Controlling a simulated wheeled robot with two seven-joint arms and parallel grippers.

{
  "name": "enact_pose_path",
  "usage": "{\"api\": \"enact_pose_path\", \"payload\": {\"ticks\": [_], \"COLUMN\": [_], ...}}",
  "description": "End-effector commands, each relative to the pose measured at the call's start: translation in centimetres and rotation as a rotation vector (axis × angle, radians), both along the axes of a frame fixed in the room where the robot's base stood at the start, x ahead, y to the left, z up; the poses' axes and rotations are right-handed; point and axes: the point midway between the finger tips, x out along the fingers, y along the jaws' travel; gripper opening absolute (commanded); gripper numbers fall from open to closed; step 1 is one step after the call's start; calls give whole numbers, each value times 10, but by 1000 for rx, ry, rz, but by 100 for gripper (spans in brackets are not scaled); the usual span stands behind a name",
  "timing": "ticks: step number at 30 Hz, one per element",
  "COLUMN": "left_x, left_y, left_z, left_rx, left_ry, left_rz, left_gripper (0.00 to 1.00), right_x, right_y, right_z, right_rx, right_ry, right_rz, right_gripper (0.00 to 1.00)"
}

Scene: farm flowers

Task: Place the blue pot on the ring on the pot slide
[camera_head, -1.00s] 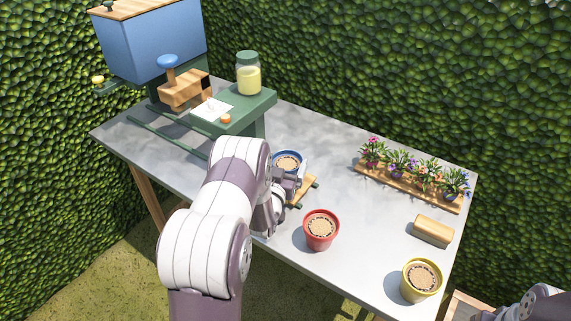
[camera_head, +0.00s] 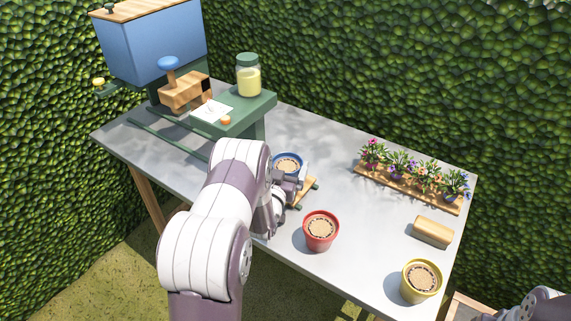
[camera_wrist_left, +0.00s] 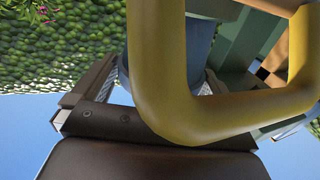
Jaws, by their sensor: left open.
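The blue pot (camera_head: 287,163), filled with brown soil, stands upright at the middle of the table in the head view. My left gripper (camera_head: 291,178) is at its near side and open; my own arm hides part of the jaws and the pot's lower part. In the left wrist view, a blue surface (camera_wrist_left: 200,48), which looks like the pot, shows between the open fingers. The pot slide's green rails (camera_head: 165,138) run from the left toward the pot, and a wooden end piece (camera_head: 308,188) shows beside my gripper. I cannot make out the ring in the head view.
A red pot (camera_head: 321,231) and a yellow pot (camera_head: 421,280) stand at the front right. A wooden block (camera_head: 433,232) and flower tray (camera_head: 400,184) lie behind them. A green stand (camera_head: 257,106) carries a jar (camera_head: 248,75). A thick yellow curved bar (camera_wrist_left: 160,95) crosses the wrist view.

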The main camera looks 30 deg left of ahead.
Motion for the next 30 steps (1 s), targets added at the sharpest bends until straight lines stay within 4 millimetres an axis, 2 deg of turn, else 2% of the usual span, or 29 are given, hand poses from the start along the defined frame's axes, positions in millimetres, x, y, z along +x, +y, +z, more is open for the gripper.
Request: {"api": "enact_pose_path", "payload": {"ticks": [2,9,13,18,30], "left_x": [-19,-83,-106,-118,-117], "left_y": [-5,-20,-25,-28,-28], "left_z": [-8,-4,-2,1,2], "left_rx": [-9,-6,-4,-3,-1], "left_ry": [24,15,10,5,1], "left_rz": [-1,1,0,0,0], "left_gripper": [100,100,100,100,100], "right_x": [1,0,0,0,0], "right_y": [0,0,0,0,0], "right_z": [0,-5,-6,-6,-5], "right_rx": [0,0,0,0,0], "right_ry": [-2,-1,-1,-1,-1], "right_rz": [0,0,0,0,0], "right_gripper": [43,43,43,43,43]}}
